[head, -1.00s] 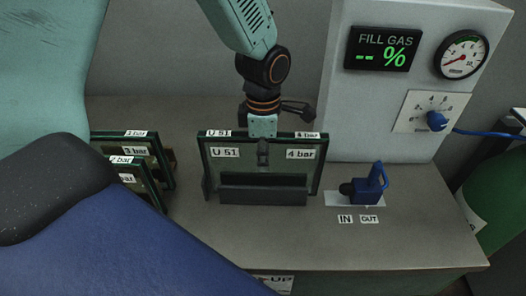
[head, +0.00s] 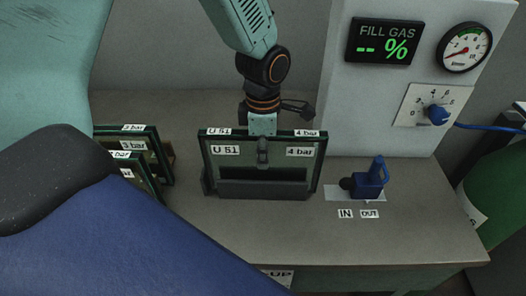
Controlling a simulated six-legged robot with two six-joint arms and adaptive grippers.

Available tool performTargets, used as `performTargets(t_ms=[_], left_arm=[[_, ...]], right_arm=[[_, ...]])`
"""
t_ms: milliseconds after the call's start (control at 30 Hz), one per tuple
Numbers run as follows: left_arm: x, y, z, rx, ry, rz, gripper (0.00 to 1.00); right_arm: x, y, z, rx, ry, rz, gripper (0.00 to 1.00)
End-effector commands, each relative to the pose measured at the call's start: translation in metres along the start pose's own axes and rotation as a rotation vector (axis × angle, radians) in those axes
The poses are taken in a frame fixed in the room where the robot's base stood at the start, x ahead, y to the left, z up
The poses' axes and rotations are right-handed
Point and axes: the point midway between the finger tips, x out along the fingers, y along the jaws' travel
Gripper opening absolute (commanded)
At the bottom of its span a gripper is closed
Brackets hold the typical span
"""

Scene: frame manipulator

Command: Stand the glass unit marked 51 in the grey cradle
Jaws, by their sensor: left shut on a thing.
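The glass unit marked 51 (head: 225,168) is a dark-framed pane with labels "U 51" and "4 bar" on its face and top edge. It is upright, its lower edge hidden behind the front bar of the dark grey cradle (head: 262,190) on the bench. Whether its bottom is fully seated I cannot tell. My left gripper (head: 263,142) comes down from above and is shut on the middle of the unit's top edge, one finger showing on the front face. My right gripper is not in view.
Several other framed glass units (head: 140,150) stand at the left, partly covered by my own body. A blue valve block (head: 368,180) sits right of the cradle by IN and OUT labels. A grey panel (head: 385,110) with fill-gas display, gauge and knob rises behind.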

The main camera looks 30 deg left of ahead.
Motion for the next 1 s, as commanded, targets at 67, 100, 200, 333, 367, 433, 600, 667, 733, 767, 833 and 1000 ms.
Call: performTargets(t_ms=[67,100,200,333,367,433,600,667,733,767,833,1000], left_arm=[[0.0,0.0,0.0,-0.001,-0.001,0.0,0.0],[0.0,0.0,0.0,-0.001,-0.001,0.0,0.0],[0.0,0.0,0.0,-0.001,-0.001,0.001,0.0],[0.0,0.0,0.0,-0.001,-0.001,0.0,0.3],[0.0,0.0,0.0,-0.001,-0.001,0.0,0.33],[0.0,0.0,0.0,-0.001,0.0,0.0,0.39],[0.001,0.0,0.0,-0.001,0.0,-0.001,0.47],[0.001,-0.001,0.0,-0.001,0.0,-0.001,0.47],[0.001,-0.001,0.0,-0.001,0.0,-0.002,0.47],[0.002,-0.001,-0.001,-0.001,0.001,-0.004,0.47],[0.0,-0.001,-0.001,-0.001,0.001,-0.003,0.47],[-0.018,0.0,0.0,-0.002,-0.002,0.001,0.47]], right_arm=[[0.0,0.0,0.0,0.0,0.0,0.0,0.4],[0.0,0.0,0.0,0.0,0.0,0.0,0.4],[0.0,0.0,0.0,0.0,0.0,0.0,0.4],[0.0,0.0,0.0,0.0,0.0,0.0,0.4],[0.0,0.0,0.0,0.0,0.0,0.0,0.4],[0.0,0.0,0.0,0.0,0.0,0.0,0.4],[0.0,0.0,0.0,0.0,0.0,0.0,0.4],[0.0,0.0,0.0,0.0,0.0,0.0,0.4],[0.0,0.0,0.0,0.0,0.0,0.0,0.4],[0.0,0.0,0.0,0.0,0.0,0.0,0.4],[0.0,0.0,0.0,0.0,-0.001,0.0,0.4],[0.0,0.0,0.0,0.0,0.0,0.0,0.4]])
